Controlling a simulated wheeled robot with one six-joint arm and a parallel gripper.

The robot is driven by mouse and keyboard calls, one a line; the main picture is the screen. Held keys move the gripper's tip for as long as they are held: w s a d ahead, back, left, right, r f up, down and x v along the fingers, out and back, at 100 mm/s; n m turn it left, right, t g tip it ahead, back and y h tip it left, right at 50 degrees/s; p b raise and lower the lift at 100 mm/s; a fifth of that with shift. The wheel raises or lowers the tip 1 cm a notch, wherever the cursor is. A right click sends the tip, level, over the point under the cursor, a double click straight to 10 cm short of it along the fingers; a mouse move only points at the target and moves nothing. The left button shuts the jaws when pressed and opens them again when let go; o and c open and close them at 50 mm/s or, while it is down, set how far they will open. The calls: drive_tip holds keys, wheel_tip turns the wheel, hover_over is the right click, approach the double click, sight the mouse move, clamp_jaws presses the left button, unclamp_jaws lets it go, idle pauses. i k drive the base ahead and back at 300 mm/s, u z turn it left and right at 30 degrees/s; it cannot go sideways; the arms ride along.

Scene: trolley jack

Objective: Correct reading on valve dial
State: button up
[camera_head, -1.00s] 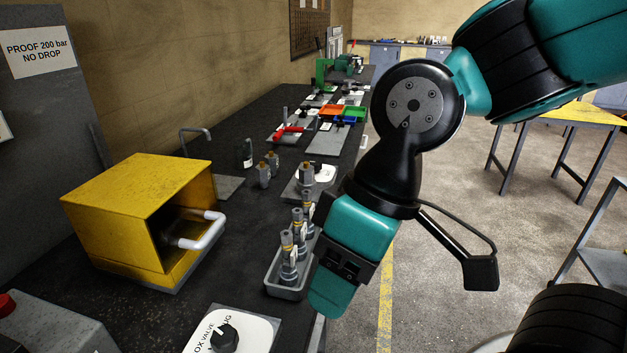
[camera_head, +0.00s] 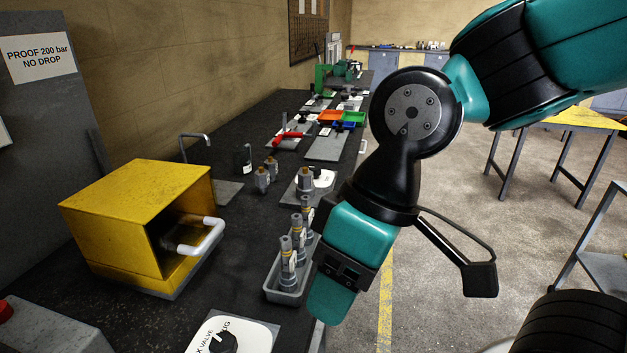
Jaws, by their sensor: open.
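A white dial plate (camera_head: 258,333) lies on the bench at the bottom edge of the view, cut off by the frame. Its lettering reads partly "X VALVE" and "UG". A black knob (camera_head: 222,342) sits on it, also partly cut off. Another white round dial plate (camera_head: 322,178) lies farther back, partly hidden behind a grey fitting. My gripper (camera_head: 334,292) hangs over the bench's right edge, right of the grey tray and up and right of the near dial. It holds nothing that I can see; its fingertips are hard to make out from this side.
A grey tray (camera_head: 285,297) holds several valve-like fittings (camera_head: 288,262) beside my gripper. A yellow box (camera_head: 110,225) with a white handle (camera_head: 205,238) stands open on the left. Bare bench (camera_head: 190,310) lies between box and near dial. A red lever (camera_head: 290,134) lies farther back.

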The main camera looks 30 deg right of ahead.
sight(316, 170)
drive_tip(key=k, duration=0.4)
drive_tip(key=z, duration=0.95)
drive_tip(key=i, duration=0.8)
drive_tip(key=u, duration=0.5)
drive_tip(key=i, duration=0.75)
drive_tip(key=u, duration=0.65)
